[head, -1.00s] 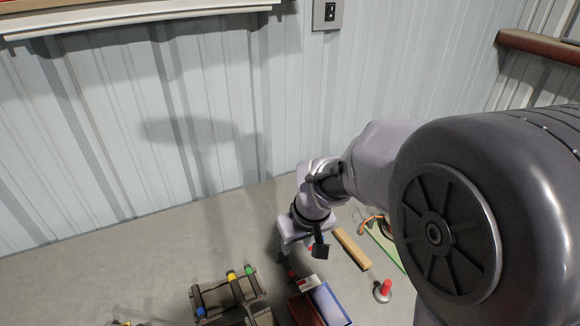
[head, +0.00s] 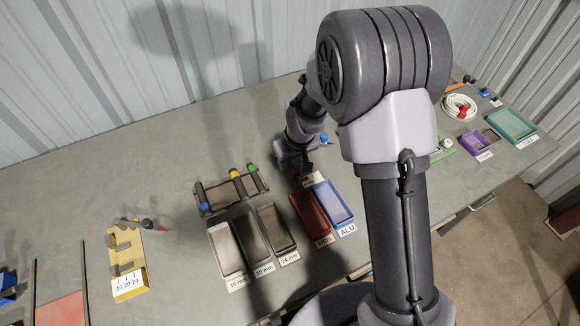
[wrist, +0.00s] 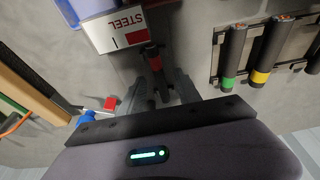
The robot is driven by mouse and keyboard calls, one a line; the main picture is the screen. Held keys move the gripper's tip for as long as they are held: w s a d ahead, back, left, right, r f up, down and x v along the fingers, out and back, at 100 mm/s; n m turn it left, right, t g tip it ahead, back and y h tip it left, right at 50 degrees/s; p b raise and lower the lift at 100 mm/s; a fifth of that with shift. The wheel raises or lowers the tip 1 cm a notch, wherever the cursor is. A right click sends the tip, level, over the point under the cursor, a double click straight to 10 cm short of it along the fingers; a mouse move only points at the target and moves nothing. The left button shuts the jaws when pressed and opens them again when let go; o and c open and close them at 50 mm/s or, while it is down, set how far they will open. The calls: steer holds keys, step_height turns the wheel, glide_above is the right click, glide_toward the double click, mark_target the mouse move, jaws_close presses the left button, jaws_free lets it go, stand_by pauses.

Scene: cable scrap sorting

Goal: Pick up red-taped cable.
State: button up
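The red-taped cable (wrist: 152,52) is a short, dark cable piece with a red band near its end. In the wrist view it lies on the bench between my gripper's two fingers (wrist: 157,92). The fingers stand apart on either side of it, with gaps that look clear. In the head view my gripper (head: 294,168) is low over the bench, just behind the red bin; the cable is mostly hidden there by the gripper.
The red STEEL bin (head: 311,214) and blue ALU bin (head: 333,205) stand in front of the gripper. A rack (head: 217,202) with blue-, yellow- and green-taped cables is to the left, with grey trays before it. A white cable coil (head: 459,106) lies far right.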

jaws_close()
steer(key=shift+r, duration=0.2)
